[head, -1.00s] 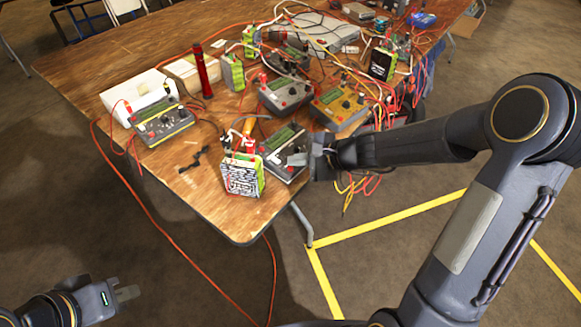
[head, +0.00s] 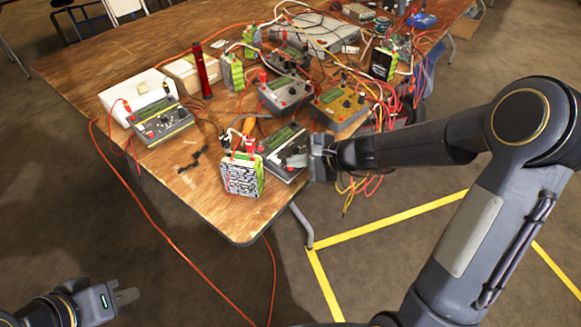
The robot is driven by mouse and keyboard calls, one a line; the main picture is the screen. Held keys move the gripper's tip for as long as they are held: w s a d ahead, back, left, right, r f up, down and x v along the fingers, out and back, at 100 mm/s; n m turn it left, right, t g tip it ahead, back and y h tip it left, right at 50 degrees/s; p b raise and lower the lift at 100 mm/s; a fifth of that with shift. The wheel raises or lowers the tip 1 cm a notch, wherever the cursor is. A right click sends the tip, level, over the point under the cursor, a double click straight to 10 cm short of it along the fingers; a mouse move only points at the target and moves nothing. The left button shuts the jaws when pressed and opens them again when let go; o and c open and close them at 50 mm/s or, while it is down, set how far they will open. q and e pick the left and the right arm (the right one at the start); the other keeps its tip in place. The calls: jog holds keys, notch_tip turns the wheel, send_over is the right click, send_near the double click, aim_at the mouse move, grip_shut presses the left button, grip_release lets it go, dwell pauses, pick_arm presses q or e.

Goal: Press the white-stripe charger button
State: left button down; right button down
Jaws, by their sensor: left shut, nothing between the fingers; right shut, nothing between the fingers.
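The charger with a white stripe (head: 272,149) lies near the front right edge of the wooden table, a dark box with a green screen. My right gripper (head: 296,160) is shut and empty, with its fingertips over this charger's right-hand face. They cover part of its controls, and I cannot tell whether they touch a button. My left gripper (head: 127,296) is shut and empty, low at the left over the floor, far from the charger.
A green-and-white battery pack (head: 242,175) stands close left of the charger. A yellow-striped charger (head: 160,122), a grey charger (head: 285,93) and an orange charger (head: 341,107) are nearby. Red cables cross the table (head: 215,212) and hang off it.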

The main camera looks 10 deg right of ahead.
jog(key=shift+f+b, duration=0.4)
jog(key=shift+b, duration=0.05)
dwell(0.3)
dwell(0.3)
jog(key=shift+r+p, duration=0.6)
jog(key=shift+r, duration=0.15)
jog(key=r+p, duration=0.2)
jog(key=r, duration=0.1)
jog(key=s+r+p, duration=0.1)
jog(key=r+p, duration=0.1)
jog(key=shift+d, duration=0.35)
dwell(0.5)
